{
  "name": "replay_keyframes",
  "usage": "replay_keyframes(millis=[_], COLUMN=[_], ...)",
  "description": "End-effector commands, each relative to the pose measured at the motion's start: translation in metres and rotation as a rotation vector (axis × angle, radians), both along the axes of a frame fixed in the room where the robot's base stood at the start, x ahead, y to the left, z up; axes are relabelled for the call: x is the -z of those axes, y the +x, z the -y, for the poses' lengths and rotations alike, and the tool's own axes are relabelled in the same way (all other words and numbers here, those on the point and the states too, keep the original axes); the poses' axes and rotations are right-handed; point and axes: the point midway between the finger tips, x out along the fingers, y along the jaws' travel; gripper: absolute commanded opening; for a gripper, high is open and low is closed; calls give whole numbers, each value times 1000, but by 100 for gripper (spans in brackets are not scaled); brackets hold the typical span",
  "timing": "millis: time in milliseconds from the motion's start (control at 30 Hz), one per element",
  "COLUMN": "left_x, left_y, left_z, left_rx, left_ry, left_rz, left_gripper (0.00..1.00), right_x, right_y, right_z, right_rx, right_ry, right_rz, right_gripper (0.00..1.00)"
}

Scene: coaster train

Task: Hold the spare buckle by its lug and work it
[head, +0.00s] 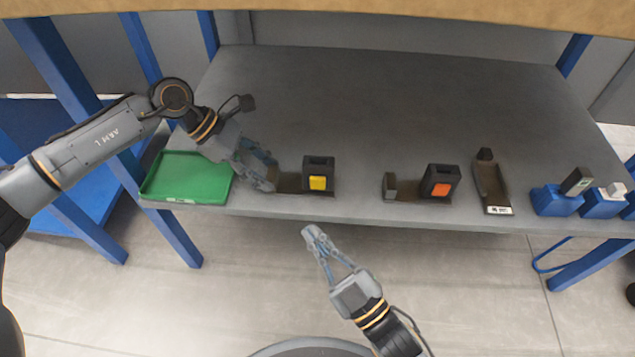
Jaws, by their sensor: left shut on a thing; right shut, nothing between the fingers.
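A buckle with a black housing and a yellow button (318,182) sits near the front edge of the grey shelf. Its dark base plate (290,182) runs left from the housing. My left gripper (266,181) is shut on the lug at the left end of this plate, and its fingers hide the lug. A second buckle with an orange button (440,187) sits further right, its own lug (390,186) bare. My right gripper (312,236) is shut and empty, below and in front of the shelf edge near the yellow-button buckle.
A green tray (165,185) lies left of my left gripper. A dark holder with a white label (490,186) and blue blocks (556,201) stand at the right. The rear of the shelf (400,105) is clear. A wooden edge crosses the top.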

Motion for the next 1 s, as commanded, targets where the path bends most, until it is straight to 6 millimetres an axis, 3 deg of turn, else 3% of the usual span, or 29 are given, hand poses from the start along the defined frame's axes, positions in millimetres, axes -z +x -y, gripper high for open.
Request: replay_keyframes(millis=[300, 500, 1000], left_x=[2, 2, 2], left_y=[-1, -1, -1], left_z=[-1, -1, 0], left_rx=[2, 2, 1], left_ry=[3, 3, 2], left_rz=[-4, -4, -3], left_gripper=[0, 0, 0], right_x=[-1, 0, 0], right_y=[46, 66, 73], right_z=[2, 2, 3], right_rx=[1, 1, 1], right_ry=[0, 0, 1], right_rz=[3, 2, 0], right_gripper=[0, 0, 0])
